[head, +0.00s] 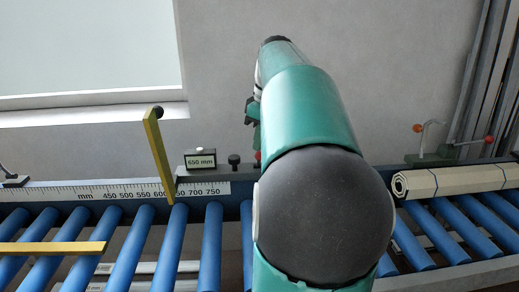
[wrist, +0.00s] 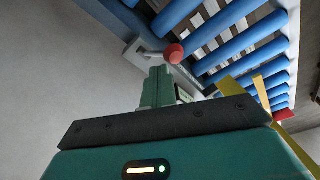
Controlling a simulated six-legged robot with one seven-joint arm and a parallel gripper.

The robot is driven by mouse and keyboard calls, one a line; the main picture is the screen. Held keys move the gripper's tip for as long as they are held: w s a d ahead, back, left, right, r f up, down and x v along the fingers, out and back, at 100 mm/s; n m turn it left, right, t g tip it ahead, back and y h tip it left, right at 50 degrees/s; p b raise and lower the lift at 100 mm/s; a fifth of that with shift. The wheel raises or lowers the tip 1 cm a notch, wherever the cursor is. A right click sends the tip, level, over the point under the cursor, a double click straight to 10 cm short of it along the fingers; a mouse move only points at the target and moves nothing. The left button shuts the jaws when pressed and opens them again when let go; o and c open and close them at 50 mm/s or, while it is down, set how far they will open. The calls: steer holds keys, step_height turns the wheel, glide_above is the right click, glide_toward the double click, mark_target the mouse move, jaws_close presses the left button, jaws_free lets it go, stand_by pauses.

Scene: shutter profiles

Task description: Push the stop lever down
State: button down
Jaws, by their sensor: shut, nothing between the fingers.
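A lever with a red ball knob (wrist: 174,53) shows just beyond the fingertips of my gripper (wrist: 160,74) in the wrist view; its grey rod runs left to a pale mount. I cannot tell whether knob and fingers touch. The fingers are shut and empty. In the head view my arm hides most of this spot; only a bit of red knob (head: 257,157) shows at the arm's left edge. A yellow bar (head: 158,150) with a black knob stands raised and tilted at the scale. The pictures do not label which one is the stop lever.
A ruler scale (head: 140,190) and a display reading 650 mm (head: 201,161) sit on the rail, with a black knob (head: 234,161) beside it. Blue rollers (head: 130,250) fill the front. A yellow bar (head: 50,248) lies left. A rolled slatted shutter (head: 450,181) lies right.

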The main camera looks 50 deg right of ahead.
steer(key=shift+s+a+f, duration=0.25)
steer(key=shift+s+a, duration=0.3)
steer(key=shift+a, duration=0.05)
steer(key=shift+s+a+f, duration=0.2)
steer(key=shift+s+a, duration=0.35)
steer(key=shift+a, duration=0.05)
steer(key=shift+f, duration=0.15)
steer(key=shift+s+a+f, duration=0.55)
steer(key=shift+a+f, duration=0.1)
steer(key=shift+f, duration=1.3)
step_height(320, 180, up, 9)
stand_by(0.5)
